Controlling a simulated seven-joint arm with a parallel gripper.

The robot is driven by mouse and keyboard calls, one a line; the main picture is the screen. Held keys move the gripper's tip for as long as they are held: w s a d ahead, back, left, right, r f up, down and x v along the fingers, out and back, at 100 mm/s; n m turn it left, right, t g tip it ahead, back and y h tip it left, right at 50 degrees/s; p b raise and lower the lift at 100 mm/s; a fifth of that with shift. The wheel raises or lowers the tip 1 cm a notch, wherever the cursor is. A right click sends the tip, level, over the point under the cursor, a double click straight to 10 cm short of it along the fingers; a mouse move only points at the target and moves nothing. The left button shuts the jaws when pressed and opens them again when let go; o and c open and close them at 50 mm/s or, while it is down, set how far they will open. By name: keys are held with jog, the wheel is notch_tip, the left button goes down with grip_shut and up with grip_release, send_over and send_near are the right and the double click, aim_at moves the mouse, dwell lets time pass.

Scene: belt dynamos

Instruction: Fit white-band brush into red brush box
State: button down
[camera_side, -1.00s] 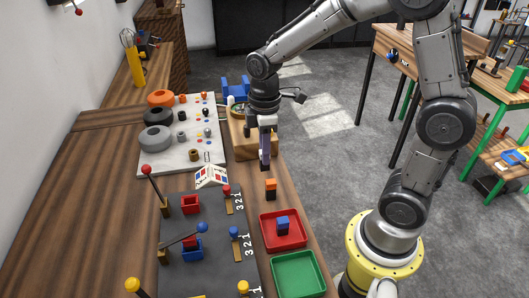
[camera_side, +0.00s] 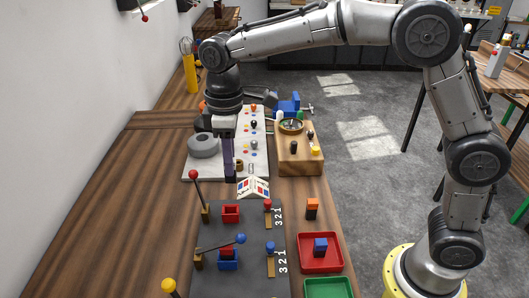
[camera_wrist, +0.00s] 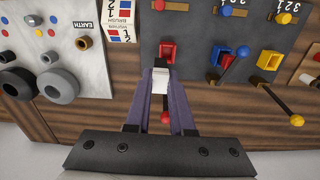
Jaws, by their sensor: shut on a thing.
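My gripper (camera_side: 229,172) hangs with its purple fingers pointing down, behind the red brush box. The brush cannot be made out in the side view. The red brush box (camera_side: 231,214) is an open, empty-looking box on the dark panel. It also shows in the wrist view (camera_wrist: 167,52), just beyond the fingertips, apart from them.
A red-knobbed lever (camera_side: 196,175) stands upright left of the red box. A blue-knobbed lever (camera_side: 222,244) lies across the blue box (camera_side: 228,264). A folded card (camera_side: 253,187) stands behind the red box. A red tray (camera_side: 320,266) holds a blue piece; an orange-black brush (camera_side: 312,208) stands behind it.

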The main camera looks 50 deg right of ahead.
jog(key=shift+s+a+f, duration=0.15)
jog(key=shift+a, duration=0.3)
jog(key=shift+s+a+f, duration=0.1)
jog(key=shift+a, duration=0.3)
jog(key=shift+f, duration=0.15)
jog(key=shift+f, duration=2.8)
jog(key=shift+f, duration=1.8)
jog(key=c, duration=0.7)
grip_release()
jog(key=shift+r, duration=0.1)
notch_tip(320, 180, up, 14)
jog(key=shift+f, duration=0.2)
